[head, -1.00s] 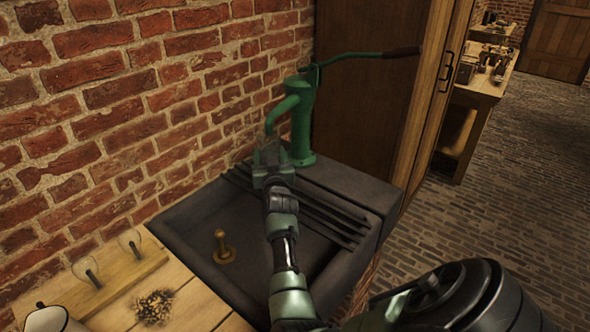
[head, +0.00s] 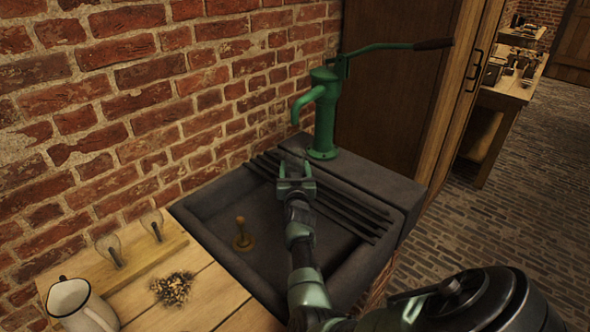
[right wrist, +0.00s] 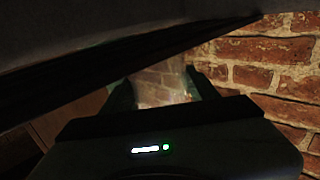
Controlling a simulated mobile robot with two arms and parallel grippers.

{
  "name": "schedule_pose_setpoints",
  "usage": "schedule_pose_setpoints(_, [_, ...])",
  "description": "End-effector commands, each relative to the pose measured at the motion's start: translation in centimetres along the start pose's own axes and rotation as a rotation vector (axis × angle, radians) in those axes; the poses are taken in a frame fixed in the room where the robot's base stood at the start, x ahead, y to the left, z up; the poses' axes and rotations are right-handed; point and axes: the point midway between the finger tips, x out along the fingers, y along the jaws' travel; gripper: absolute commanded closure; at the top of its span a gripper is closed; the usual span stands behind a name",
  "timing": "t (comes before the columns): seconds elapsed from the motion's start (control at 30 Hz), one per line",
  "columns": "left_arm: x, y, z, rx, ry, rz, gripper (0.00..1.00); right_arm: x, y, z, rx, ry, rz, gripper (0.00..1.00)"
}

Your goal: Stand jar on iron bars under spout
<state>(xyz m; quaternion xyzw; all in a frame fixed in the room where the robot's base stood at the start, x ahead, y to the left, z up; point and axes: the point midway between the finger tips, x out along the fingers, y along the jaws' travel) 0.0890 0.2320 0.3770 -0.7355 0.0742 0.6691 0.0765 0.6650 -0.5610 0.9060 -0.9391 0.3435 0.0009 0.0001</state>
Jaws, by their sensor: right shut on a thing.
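The clear glass jar (head: 292,152) is faint in the head view, at the end of my right gripper (head: 295,168). The right gripper is shut on it, and the jar also shows between the fingers in the right wrist view (right wrist: 160,88). The green pump's spout (head: 301,104) hangs just above the jar in the picture. The iron bars (head: 345,207) cross the dark sink (head: 205,215). The jar is at their back left end; I cannot tell whether its base touches them. My left gripper is not in view.
The pump handle (head: 395,47) reaches right. A brass plug (head: 241,236) stands in the sink. At left are a white jug (head: 75,300), two glass pieces (head: 110,250) on a wooden block and a dark crumbly pile (head: 172,288). The brick wall (head: 150,120) is close behind.

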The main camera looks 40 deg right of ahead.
Motion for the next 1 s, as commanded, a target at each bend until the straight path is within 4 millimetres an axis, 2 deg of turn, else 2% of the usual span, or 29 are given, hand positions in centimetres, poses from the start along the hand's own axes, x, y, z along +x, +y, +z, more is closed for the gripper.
schedule_pose_setpoints(0.37, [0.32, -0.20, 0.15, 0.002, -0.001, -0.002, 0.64, 0.01, -0.02, 0.44, 0.001, 0.002, 0.000, 0.88])
schedule_pose_setpoints(0.4, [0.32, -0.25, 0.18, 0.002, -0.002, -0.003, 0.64, 0.00, -0.03, 0.54, 0.001, 0.001, 0.000, 0.38])
schedule_pose_setpoints(0.47, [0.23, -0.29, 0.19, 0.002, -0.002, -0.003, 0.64, 0.00, -0.04, 0.45, 0.001, 0.001, 0.000, 0.21])
schedule_pose_setpoints(0.5, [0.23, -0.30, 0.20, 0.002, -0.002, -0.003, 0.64, -0.01, -0.04, 0.46, 0.001, 0.000, 0.000, 0.19])
schedule_pose_setpoints(1.0, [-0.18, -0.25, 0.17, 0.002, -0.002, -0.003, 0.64, -0.09, -0.06, 0.09, 0.000, -0.001, -0.002, 0.19])
